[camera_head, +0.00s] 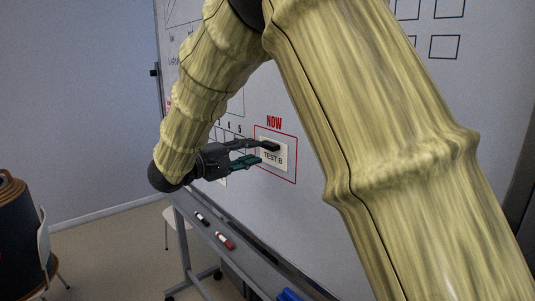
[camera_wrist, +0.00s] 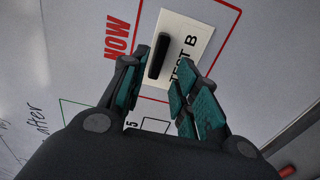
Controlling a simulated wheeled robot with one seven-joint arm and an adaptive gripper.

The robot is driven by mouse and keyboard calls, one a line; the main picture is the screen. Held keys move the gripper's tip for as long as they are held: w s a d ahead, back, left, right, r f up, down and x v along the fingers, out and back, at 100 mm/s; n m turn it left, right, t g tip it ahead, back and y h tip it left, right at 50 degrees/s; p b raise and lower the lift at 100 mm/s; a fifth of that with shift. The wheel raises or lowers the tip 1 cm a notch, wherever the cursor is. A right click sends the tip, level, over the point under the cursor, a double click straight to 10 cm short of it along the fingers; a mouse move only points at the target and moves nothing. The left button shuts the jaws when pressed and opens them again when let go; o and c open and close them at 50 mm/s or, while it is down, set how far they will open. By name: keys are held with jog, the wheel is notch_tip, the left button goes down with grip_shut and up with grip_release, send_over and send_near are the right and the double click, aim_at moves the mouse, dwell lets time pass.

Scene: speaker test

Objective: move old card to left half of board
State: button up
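A white card (camera_head: 273,157) marked TEST B is on the whiteboard inside a red-outlined box labelled NOW. In the wrist view the card (camera_wrist: 198,42) carries a black bar-shaped handle (camera_wrist: 158,56). My gripper (camera_head: 264,152) is in front of the card, reaching in from the left. In the wrist view my gripper (camera_wrist: 165,82) has its two teal-padded fingers spread apart, with the handle's near end about between the fingertips. Whether a finger touches the handle or card cannot be told.
The whiteboard (camera_head: 312,215) stands on a wheeled frame. Its tray holds a black marker (camera_head: 202,218), a red marker (camera_head: 224,240) and a blue object (camera_head: 289,295). Small outlined boxes lie left of NOW, partly hidden by my gripper. A chair (camera_head: 44,243) stands far left.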

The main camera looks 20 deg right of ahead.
aim_at(265, 146)
jog(key=shift+d+b, duration=0.5)
jog(key=shift+d, duration=0.3)
jog(key=shift+w+d+r+p, duration=0.25)
jog(key=shift+w+d+p, duration=0.15)
jog(key=shift+d+p, duration=0.3)
jog(key=shift+w+d+f, duration=0.1)
jog(key=shift+w+d, duration=0.15)
jog(key=shift+d, duration=0.4)
jog(key=shift+d, duration=0.1)
grip_shut()
jog(key=shift+p, duration=0.35)
jog(key=shift+r+p, duration=0.2)
jog(key=shift+p, duration=0.5)
jog(key=shift+f, duration=0.15)
